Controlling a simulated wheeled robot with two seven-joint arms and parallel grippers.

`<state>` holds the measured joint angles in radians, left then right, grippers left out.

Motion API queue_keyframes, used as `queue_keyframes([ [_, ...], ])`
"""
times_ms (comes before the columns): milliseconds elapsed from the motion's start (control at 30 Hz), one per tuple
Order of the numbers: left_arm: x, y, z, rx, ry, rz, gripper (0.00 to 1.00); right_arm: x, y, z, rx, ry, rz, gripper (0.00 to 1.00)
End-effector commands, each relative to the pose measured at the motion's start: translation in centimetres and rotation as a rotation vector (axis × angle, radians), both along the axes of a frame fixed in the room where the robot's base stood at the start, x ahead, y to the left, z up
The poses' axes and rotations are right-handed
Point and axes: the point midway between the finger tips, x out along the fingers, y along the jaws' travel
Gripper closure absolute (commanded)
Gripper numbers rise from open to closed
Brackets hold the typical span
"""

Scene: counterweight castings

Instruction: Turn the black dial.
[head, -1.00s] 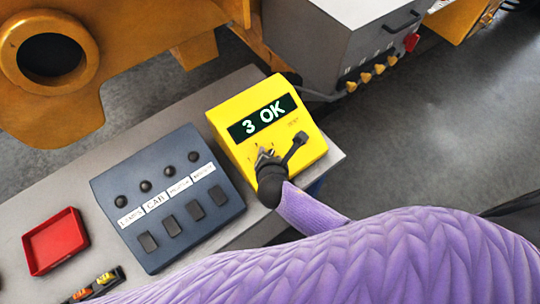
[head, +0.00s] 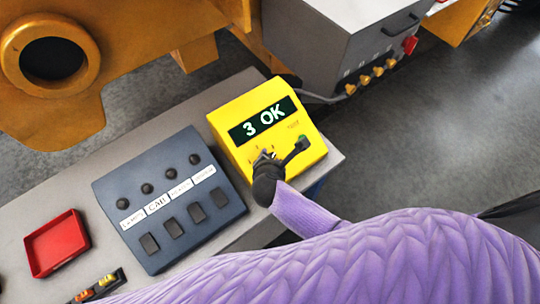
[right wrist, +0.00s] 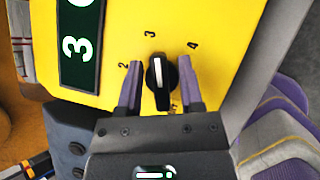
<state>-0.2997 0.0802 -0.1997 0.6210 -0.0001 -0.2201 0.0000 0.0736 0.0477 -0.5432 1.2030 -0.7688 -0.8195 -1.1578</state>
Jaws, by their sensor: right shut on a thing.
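The black dial (right wrist: 160,82) is on the yellow box (right wrist: 125,25), with the numbers 2, 3 and 4 around it. Its white pointer line points up toward the 3 in the right wrist view. The box's dark display (head: 262,120) reads "3 OK". My right gripper (head: 264,154) is at the dial, with its purple-grey fingers (right wrist: 160,75) on either side of it, shut on it. The gripper hides most of the dial in the head view. My left gripper is not in view.
A blue-grey panel (head: 140,210) with black knobs, labels and switches stands left of the yellow box on the grey bench (head: 45,200). A red tray (head: 57,243) lies farther left. A grey cabinet (head: 320,50) with yellow knobs stands behind.

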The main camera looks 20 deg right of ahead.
Motion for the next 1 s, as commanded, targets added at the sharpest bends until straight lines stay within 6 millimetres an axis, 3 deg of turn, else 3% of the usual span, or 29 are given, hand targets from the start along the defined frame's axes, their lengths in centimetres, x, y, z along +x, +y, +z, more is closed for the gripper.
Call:
queue_keyframes([
  [600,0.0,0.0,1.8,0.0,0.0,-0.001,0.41,-0.2,0.0,0.0,0.258,0.094,-0.493,1.0],
  [1000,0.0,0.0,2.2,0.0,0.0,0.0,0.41,-0.3,0.0,-0.1,0.371,0.134,-0.709,1.0],
])
